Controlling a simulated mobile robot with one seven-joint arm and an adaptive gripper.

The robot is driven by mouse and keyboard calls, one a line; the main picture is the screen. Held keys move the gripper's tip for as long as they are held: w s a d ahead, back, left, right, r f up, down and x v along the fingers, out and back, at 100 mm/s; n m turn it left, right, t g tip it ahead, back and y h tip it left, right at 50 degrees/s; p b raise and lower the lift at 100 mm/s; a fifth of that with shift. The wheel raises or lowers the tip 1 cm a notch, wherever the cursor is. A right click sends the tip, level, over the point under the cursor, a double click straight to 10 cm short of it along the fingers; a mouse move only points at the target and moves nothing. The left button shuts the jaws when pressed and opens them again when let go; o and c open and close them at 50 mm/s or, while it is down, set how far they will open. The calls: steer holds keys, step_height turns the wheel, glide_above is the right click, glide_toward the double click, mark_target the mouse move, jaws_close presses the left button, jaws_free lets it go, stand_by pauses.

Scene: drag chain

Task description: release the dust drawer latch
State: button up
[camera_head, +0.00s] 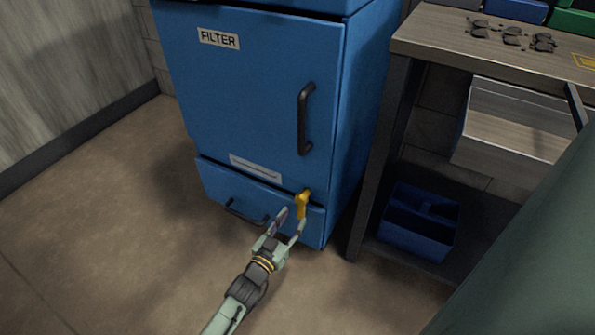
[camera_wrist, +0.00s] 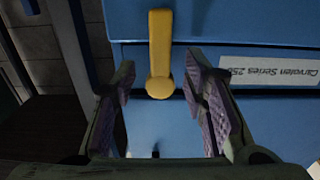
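The blue filter cabinet (camera_head: 250,85) has a dust drawer (camera_head: 238,196) at its bottom with a black handle (camera_head: 245,213). A yellow latch (camera_head: 301,204) sits at the drawer's upper right, across the seam between drawer and cabinet. In the wrist view the yellow latch (camera_wrist: 160,60) lies between the fingers in the picture, its round end near the fingertips. My gripper (camera_head: 289,222) is open in front of the latch, with purple finger pads (camera_wrist: 165,100) on either side of it. I see no contact, and how far the fingertips are from the latch is hard to tell.
A workbench (camera_head: 440,40) stands right of the cabinet, with a blue caddy (camera_head: 417,222) on its lower shelf and dark chain pieces (camera_head: 512,37) on top. A black door handle (camera_head: 305,118) is above the latch. The floor (camera_head: 120,230) at left is clear.

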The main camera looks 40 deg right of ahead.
mark_target(300, 210)
steer(key=shift+x, duration=1.95)
jaws_close()
